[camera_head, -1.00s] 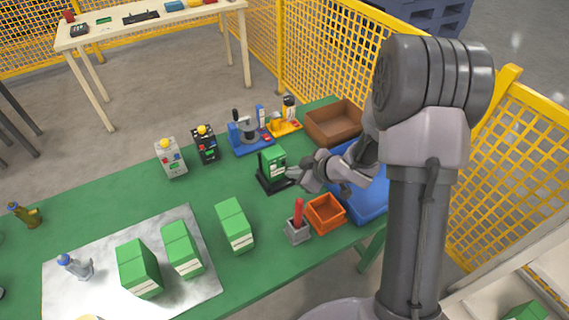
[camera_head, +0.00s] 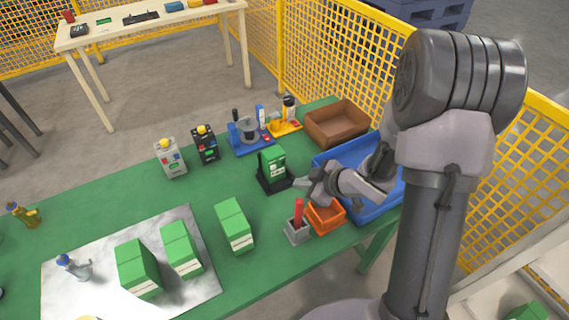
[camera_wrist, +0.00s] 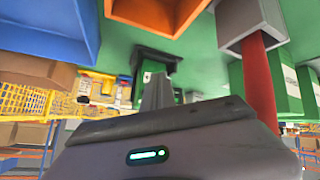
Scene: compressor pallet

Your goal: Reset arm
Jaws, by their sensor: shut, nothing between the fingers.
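My gripper (camera_head: 304,184) is shut and empty above the green table, at the end of my folded arm. In the head view its tip is just right of a black stand (camera_head: 273,184) that holds a green and white block (camera_head: 273,161). It hangs above and behind the orange bin (camera_head: 326,219). In the wrist view the closed fingers (camera_wrist: 158,92) point toward the black stand (camera_wrist: 157,58), with open space around them. The orange bin (camera_wrist: 150,14) shows at the top of that view.
A blue bin (camera_head: 385,205) lies right of my gripper, partly behind my arm. A grey holder with a red handle (camera_head: 297,230) stands by the orange bin. A brown box (camera_head: 337,122) is at the back. Several green boxes (camera_head: 234,225) stand left. Yellow fencing (camera_head: 335,50) runs behind.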

